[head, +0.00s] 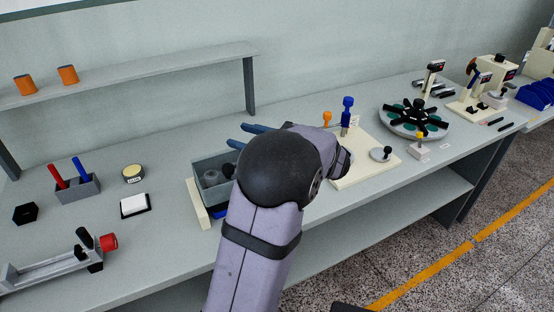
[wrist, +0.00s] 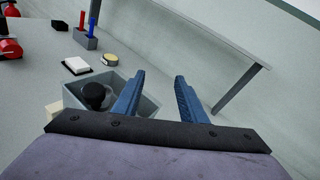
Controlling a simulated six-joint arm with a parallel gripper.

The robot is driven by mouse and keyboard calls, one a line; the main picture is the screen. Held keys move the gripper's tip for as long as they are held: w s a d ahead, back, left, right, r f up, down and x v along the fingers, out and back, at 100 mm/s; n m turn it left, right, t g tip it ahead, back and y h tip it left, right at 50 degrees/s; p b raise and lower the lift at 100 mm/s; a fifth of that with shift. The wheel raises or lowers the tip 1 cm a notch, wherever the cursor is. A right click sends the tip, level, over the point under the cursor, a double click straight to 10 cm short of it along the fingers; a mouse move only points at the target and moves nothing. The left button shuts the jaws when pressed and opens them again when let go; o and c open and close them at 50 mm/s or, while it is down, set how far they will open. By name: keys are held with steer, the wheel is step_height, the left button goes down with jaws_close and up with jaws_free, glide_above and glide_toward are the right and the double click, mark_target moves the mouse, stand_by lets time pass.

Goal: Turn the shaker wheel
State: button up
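I cannot tell for sure which thing is the shaker wheel. A black spoked wheel with teal pads on a round grey disc (head: 414,118) stands at the back right of the bench in the head view. My gripper (head: 236,135) is far to its left, over the back of an open grey box (head: 222,160). In the wrist view my gripper (wrist: 160,76) is open, with two blue fingers apart and nothing between them. The box also shows there, with a round black knob (wrist: 97,95) in it, left of the fingers. My arm hides part of the box in the head view.
A cream board (head: 360,175) with a blue-topped post (head: 346,112) and an orange-topped post (head: 326,119) lies right of my arm. A pen holder (head: 75,187), a white pad (head: 135,204) and a red-ended fixture (head: 108,242) are left. A shelf (head: 130,75) runs behind.

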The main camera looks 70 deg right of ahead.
steer(key=s+d+f+m+h+b, duration=0.1)
steer(key=s+d+f+m+h, duration=0.1)
steer(key=s, duration=0.2)
steer(key=s+d+f+m+h+b, duration=0.1)
steer(key=s+d+f+m+h, duration=0.1)
steer(key=s, duration=0.1)
steer(key=s+d+f+m+g+h+b, duration=0.1)
steer(key=s+d+f+m+h, duration=0.1)
steer(key=s, duration=0.2)
steer(key=shift+s+d+f+m, duration=0.2)
steer(key=shift+s+f+m, duration=0.1)
steer(key=shift+w+f+m+g+h+b, duration=0.15)
steer(key=shift+f+m+b, duration=0.15)
steer(key=shift+f, duration=0.45)
steer(key=shift+s+f+m+g+h+b, duration=0.15)
steer(key=shift+f+m+b, duration=0.15)
steer(key=shift+f, duration=0.45)
steer(key=shift+p+x, duration=0.75)
steer(key=shift+x, duration=3)
steer(key=shift+w, duration=0.1)
